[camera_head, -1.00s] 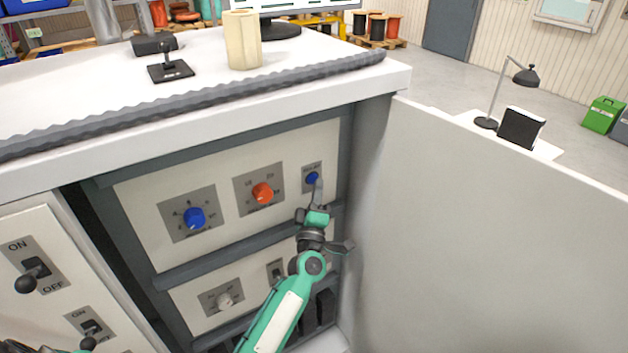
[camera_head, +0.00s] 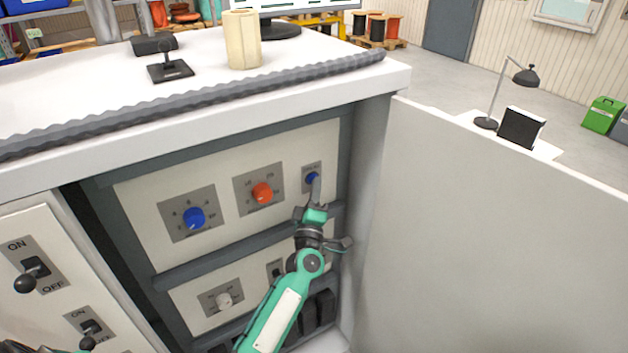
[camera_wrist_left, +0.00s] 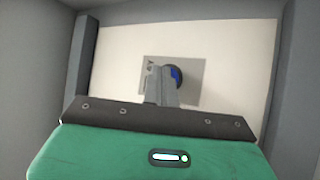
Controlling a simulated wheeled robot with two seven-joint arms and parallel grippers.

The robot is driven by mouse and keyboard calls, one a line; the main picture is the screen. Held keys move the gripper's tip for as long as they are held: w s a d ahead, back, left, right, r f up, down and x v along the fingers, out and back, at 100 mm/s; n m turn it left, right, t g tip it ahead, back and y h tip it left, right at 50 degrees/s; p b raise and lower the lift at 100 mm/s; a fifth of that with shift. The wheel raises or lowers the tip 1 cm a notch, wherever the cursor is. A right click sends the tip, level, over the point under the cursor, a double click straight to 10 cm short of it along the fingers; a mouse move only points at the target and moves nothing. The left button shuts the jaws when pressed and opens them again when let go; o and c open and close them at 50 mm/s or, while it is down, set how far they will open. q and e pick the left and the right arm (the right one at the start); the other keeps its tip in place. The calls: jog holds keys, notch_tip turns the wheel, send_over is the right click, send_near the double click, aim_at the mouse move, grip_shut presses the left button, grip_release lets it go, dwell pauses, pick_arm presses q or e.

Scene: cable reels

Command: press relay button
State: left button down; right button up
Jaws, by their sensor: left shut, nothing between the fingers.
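The relay button (camera_head: 311,178) is a blue round button on a small grey plate at the upper right of the cabinet's panel. My left gripper (camera_head: 315,184) is shut and empty, with its fingertips right at the button in the head view. In the left wrist view, the shut fingers (camera_wrist_left: 161,82) reach the grey plate and cover the left part of the blue button (camera_wrist_left: 176,76). I cannot tell whether they touch it or how far it is pressed in.
A blue knob (camera_head: 194,217) and an orange knob (camera_head: 262,193) sit left of the button. A white knob (camera_head: 224,300) is below. The open cabinet door (camera_head: 490,230) stands close on the right. ON/OFF levers (camera_head: 30,278) are at the far left.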

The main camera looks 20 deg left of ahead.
pick_arm(q)
jog(key=shift+s+d, duration=0.55)
jog(key=shift+d, duration=0.1)
jog(key=s+d, duration=0.1)
jog(key=d, duration=0.1)
jog(key=s+d+p, duration=0.1)
jog(key=s+d, duration=0.1)
dwell(0.5)
dwell(0.6)
